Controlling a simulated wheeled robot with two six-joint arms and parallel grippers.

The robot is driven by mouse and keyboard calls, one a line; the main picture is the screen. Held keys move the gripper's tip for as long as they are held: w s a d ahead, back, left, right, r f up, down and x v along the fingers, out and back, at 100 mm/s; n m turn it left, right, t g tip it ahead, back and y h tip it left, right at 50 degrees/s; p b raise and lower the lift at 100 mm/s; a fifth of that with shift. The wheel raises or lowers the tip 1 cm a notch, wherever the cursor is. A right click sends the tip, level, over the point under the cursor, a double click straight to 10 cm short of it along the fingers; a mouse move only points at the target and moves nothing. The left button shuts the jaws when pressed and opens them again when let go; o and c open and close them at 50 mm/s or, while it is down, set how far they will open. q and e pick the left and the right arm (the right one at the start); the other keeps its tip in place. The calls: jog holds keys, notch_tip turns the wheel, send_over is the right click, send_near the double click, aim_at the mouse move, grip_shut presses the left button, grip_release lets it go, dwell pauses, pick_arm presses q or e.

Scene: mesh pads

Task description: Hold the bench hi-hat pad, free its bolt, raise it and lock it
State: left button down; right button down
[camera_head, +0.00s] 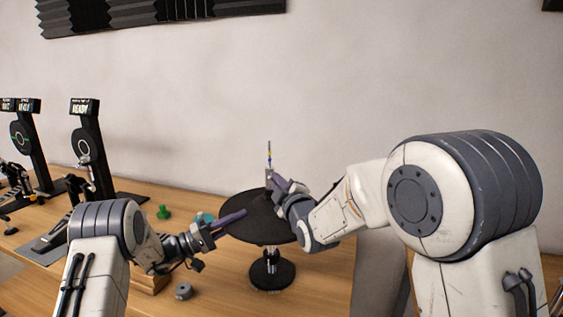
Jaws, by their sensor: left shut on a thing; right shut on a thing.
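The bench hi-hat pad (262,222) is a round black disc, roughly level, on a short stand with a round dark base (271,274) on the bench. A thin upright rod (269,154) with blue and yellow marks rises above its middle. My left gripper (238,215) is at the pad's left edge and shut on it. My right gripper (272,179) is above the pad's middle, at the rod, and shut on the bolt there; its fingers mostly hide the bolt.
The wooden bench (215,285) carries a green knob-like piece (163,212), a teal piece (205,218) and a grey ring (183,291) left of the pad. Black pedal stands with small displays (86,107) stand at the left. A wall is behind.

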jog(key=n, duration=0.3)
jog(key=c, duration=1.4)
grip_release()
jog(key=shift+r+n, duration=0.1)
jog(key=shift+n, duration=0.7)
jog(key=o, duration=0.5)
